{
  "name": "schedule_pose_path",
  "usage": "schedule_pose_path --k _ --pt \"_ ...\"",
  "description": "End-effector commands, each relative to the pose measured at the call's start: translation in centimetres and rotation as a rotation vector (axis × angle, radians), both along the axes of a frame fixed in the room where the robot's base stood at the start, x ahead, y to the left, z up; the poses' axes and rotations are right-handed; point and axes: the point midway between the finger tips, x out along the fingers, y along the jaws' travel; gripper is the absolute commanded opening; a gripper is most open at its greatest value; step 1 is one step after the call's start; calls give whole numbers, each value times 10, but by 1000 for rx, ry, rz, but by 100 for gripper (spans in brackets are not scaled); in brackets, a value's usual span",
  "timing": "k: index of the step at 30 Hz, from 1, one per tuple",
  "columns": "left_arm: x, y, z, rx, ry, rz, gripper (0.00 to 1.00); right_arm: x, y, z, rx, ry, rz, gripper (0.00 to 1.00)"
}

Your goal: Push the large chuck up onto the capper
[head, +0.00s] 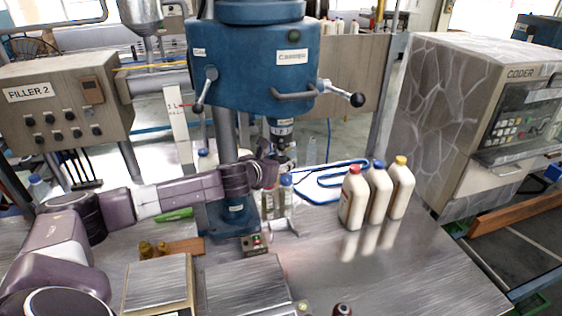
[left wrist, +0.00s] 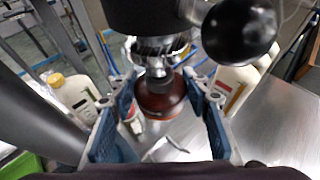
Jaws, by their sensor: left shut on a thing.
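The capper (head: 240,70) is a blue drill-press machine with its spindle (head: 281,128) pointing down. My left gripper (head: 268,172) is below the spindle, in front of the capper's column. In the left wrist view its blue-padded fingers (left wrist: 162,95) are on both sides of the large chuck (left wrist: 163,100), a dark red-brown round piece, and are shut on it. The chuck sits directly under the metal spindle end (left wrist: 156,58). I cannot tell whether the two are joined. In the head view the gripper mostly hides the chuck. My right gripper is not in view.
Bottles (head: 285,195) stand under the spindle, close below my left gripper. Several cream bottles (head: 355,198) stand on the steel table to the right. The capper's ball-ended lever (head: 357,100) juts out at right. A small switch box (head: 256,243) stands in front of the base.

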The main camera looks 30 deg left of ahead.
Motion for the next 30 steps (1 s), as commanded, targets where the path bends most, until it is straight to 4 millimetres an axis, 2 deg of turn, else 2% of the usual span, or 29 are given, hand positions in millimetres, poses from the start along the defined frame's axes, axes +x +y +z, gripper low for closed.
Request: schedule_pose_path --k 30 --pt "0 0 4 0 -1 0 8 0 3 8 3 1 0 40"
